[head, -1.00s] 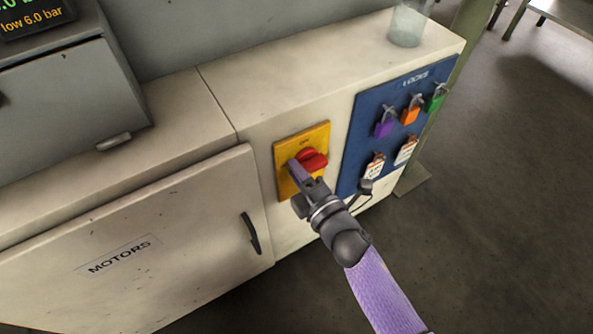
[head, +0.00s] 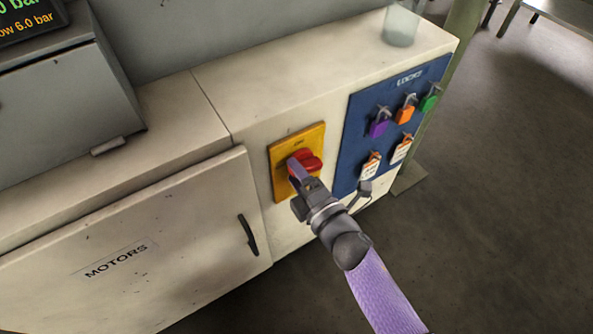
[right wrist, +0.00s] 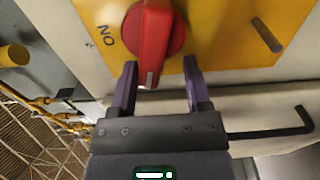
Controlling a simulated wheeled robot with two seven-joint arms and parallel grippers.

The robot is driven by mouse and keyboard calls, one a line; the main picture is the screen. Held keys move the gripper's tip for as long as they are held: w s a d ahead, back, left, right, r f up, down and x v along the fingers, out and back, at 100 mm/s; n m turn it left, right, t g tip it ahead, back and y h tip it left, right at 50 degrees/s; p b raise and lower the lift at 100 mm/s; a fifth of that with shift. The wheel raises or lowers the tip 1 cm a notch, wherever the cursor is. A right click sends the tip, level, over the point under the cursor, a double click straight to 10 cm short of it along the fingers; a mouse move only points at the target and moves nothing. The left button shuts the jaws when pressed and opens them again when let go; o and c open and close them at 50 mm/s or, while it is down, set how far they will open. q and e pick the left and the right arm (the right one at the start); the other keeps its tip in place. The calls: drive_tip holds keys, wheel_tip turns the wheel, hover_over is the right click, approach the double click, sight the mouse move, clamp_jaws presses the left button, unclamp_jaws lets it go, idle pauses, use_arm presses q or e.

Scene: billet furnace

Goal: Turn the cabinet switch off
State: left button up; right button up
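The cabinet switch is a red rotary knob (head: 304,161) on a yellow plate (head: 284,184) on the cabinet front. In the right wrist view the red knob (right wrist: 151,42) has a white mark at its end nearest my gripper, and the word ON stands beside it on the yellow plate (right wrist: 225,25). My right gripper (head: 296,168) is at the knob in the head view. In the right wrist view my right gripper (right wrist: 159,85) is open, its two purple fingers apart on either side of the knob's near end. I cannot tell whether they touch it. My left gripper is not in view.
Right of the switch is a blue board (head: 348,150) with purple, orange and green padlocks and two tags. Left is the MOTORS door (head: 180,230) with a black handle (head: 248,235). A clear jar (head: 402,25) stands on the cabinet top.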

sight(312, 171)
drive_tip(key=s+d+m+b, duration=0.2)
drive_tip(key=s+d+m, duration=0.1)
drive_tip(key=s+d, duration=0.5)
drive_tip(key=x, duration=0.3)
drive_tip(key=b+x, duration=0.1)
drive_tip(key=x, duration=0.1)
drive_tip(key=d+x, duration=0.1)
drive_tip(key=x, duration=0.2)
drive_tip(key=shift+w+a+f+b, duration=0.15)
drive_tip(key=shift+w+b, duration=0.25)
drive_tip(key=shift+w, duration=0.25)
drive_tip(key=shift+w+a, duration=0.4)
drive_tip(key=shift+w, duration=0.1)
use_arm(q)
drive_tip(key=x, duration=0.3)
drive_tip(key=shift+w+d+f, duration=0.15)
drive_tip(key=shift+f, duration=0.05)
use_arm(e)
drive_tip(key=shift+c, duration=0.3)
drive_tip(key=c, duration=0.7)
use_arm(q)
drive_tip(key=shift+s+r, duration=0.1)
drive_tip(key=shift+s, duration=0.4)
use_arm(e)
clamp_jaws()
